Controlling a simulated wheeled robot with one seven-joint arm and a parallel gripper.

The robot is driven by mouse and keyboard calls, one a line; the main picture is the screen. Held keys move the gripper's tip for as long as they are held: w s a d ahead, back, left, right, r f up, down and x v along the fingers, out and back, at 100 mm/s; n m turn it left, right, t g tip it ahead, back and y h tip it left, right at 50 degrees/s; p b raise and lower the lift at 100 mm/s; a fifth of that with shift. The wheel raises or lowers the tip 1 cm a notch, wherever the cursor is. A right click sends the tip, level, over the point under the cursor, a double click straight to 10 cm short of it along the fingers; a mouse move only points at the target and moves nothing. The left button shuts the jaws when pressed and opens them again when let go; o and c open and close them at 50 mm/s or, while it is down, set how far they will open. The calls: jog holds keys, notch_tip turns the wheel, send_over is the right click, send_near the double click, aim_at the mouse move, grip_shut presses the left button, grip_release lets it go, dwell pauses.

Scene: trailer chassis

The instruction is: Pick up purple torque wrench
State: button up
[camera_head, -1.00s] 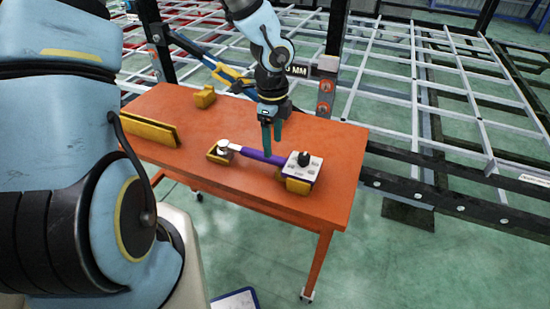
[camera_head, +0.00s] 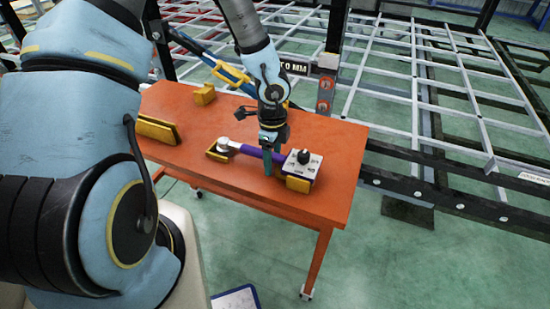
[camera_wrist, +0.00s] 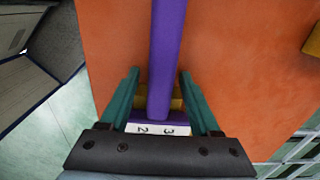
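The purple torque wrench (camera_head: 249,150) lies across the orange table, with a round metal head at its left end and a white, black-knobbed box at its right. Yellow supports are under both ends. My gripper (camera_head: 268,168) is pointed down at the handle, close to the white box. In the wrist view the purple handle (camera_wrist: 167,40) runs between the two green fingers of my gripper (camera_wrist: 158,75). The fingers are apart, with a gap visible on each side of the handle. Whether the tips reach below the handle is hard to tell.
The orange table (camera_head: 205,170) has clear room in front of the wrench. A yellow block (camera_head: 204,95) and a long yellow piece (camera_head: 157,129) lie on its left part. A black and white metal chassis frame (camera_head: 420,165) stands behind and right.

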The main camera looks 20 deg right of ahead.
grip_shut()
jog(key=shift+r, duration=0.1)
dwell(0.6)
